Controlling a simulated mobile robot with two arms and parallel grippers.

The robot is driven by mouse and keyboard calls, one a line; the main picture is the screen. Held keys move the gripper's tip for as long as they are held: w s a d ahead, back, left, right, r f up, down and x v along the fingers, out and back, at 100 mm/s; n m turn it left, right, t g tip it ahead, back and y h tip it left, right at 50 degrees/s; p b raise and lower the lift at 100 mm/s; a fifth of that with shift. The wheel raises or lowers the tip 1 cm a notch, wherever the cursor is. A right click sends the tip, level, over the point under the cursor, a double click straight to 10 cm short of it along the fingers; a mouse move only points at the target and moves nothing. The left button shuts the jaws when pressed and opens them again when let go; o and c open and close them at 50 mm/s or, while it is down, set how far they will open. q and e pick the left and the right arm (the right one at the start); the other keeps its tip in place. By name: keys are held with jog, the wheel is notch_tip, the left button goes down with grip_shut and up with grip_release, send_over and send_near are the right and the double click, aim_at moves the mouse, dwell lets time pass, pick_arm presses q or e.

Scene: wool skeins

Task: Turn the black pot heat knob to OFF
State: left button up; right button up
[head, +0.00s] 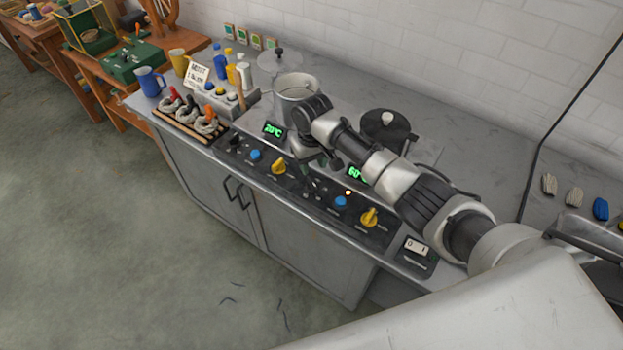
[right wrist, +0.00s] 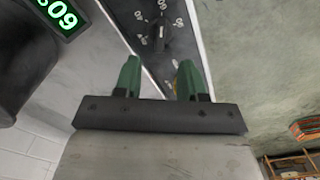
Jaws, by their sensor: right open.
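The black pot (head: 388,130) with a pale lid knob stands at the back right of the counter, behind a green 60°C display (head: 356,174). In the right wrist view, a black knob (right wrist: 157,30) with white marks around it sits on the dark panel beyond my fingertips; its exact setting is too small to read. In the head view my arm and gripper partly cover that part of the panel. My right gripper (right wrist: 159,66) is open, its green fingers apart and empty, above the panel and short of the knob. My left gripper is not in view.
Blue knob (head: 341,202) and yellow knob (head: 369,217) sit on the same panel near a lit orange lamp (head: 348,192). A steel pot (head: 296,88) with a 20°C display (head: 273,130) stands left. A 0/1 switch box (head: 417,247) is at the right end.

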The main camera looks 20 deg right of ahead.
aim_at(312, 181)
notch_tip(312, 181, down, 8)
jog(key=shift+r, duration=0.15)
dwell(0.3)
grip_shut()
